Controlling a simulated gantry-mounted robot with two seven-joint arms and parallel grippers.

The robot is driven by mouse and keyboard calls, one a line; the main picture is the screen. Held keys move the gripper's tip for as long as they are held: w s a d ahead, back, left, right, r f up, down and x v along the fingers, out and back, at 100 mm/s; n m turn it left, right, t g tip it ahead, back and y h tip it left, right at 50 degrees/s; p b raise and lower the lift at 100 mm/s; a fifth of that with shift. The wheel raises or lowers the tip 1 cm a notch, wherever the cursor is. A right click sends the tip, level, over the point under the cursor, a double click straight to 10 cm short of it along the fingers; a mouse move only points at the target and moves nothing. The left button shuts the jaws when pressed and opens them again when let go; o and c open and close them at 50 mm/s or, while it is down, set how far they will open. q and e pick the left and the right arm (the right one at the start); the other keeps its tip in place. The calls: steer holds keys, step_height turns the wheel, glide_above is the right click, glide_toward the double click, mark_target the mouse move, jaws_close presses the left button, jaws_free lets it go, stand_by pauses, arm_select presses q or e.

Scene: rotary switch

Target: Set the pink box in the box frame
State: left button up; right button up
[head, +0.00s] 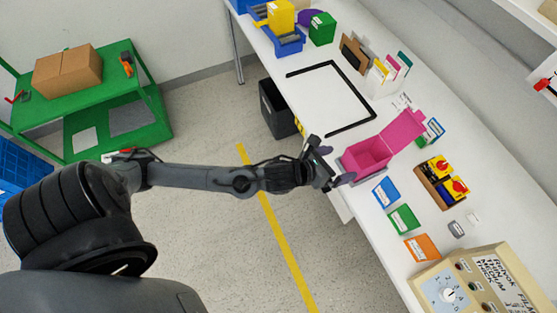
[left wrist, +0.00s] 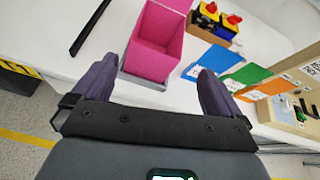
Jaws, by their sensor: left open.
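The pink box (head: 368,155) stands on the white table with its lid (head: 402,131) raised. In the left wrist view the pink box (left wrist: 154,42) is upright and open, just beyond the fingers. My left gripper (head: 333,165) is at the table's front edge, beside the box. It also shows in the left wrist view (left wrist: 155,88), with its two purple fingers wide apart and nothing between them. The box frame, a black outline (head: 350,91) on the table, lies to the upper left of the box. Part of a black bar (left wrist: 90,29) also shows in the left wrist view. My right gripper is not visible.
Blue (head: 385,192), green (head: 403,218) and orange (head: 421,247) cards lie right of the box. A tray with yellow and red switches (head: 441,182) is behind them. A beige control panel (head: 470,288) stands nearer. The area inside the frame is clear.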

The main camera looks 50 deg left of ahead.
arm_select(q)
steer(key=s+a+f+n+g+y, duration=0.1)
steer(key=s+f+n+g, duration=0.2)
steer(key=s+n, duration=0.7)
steer(key=s+a+f+n+g+y, duration=0.1)
steer(key=s+f+n+g, duration=0.2)
steer(key=n, duration=2.1)
steer(key=s+g, duration=0.3)
steer(key=s, duration=0.5)
steer(key=shift+s+f, duration=0.15)
steer(key=shift+f, duration=0.05)
step_height(320, 180, up, 32)
steer(key=p, duration=3.1)
steer(key=shift+f+p, duration=0.15)
steer(key=shift+p, duration=0.25)
